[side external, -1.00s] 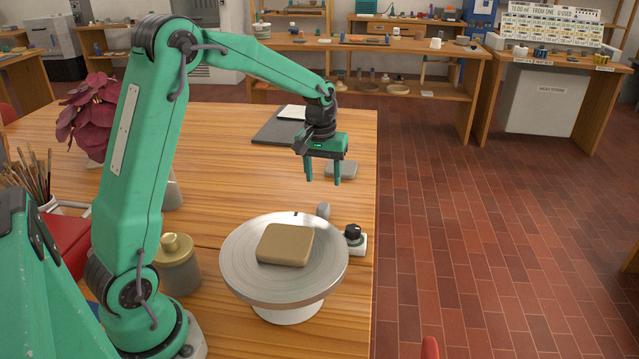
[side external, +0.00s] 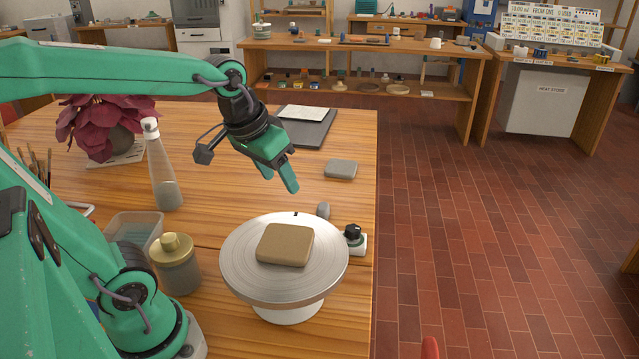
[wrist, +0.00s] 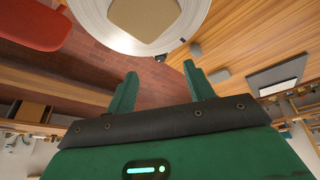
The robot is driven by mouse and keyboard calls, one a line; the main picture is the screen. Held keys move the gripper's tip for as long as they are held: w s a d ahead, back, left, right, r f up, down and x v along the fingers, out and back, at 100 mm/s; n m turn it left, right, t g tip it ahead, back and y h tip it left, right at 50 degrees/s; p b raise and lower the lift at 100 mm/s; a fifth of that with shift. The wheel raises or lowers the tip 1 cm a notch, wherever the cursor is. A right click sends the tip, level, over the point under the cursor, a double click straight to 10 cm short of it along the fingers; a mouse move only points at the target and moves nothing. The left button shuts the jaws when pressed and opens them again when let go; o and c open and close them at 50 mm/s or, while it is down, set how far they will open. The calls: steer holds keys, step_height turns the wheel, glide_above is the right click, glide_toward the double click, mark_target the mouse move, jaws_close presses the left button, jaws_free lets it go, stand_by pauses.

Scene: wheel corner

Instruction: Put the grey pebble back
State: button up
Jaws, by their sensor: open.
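The grey pebble (side external: 323,210) is a small rounded stone on the wooden table, close behind the right rim of the round wheel (side external: 240,275). In the wrist view the pebble (wrist: 196,50) shows just beyond the wheel's rim. A tan rounded block (side external: 286,245) lies on the wheel. My gripper (side external: 279,181) is open and empty, tilted, in the air above the table behind the wheel and left of the pebble in the side view. In the wrist view its fingers (wrist: 160,72) stand apart with nothing between them.
A dark knob on a white base (side external: 355,240) stands right of the wheel near the table edge. A flat grey slab (side external: 341,169) lies behind the pebble. A dark folder (side external: 308,128) lies farther back. A bottle (side external: 162,170) and a lidded jar (side external: 176,265) stand left.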

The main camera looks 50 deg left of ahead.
steer(key=s+d+f+m+t, duration=0.1)
steer(key=s, duration=0.5)
steer(key=shift+d+m, duration=0.4)
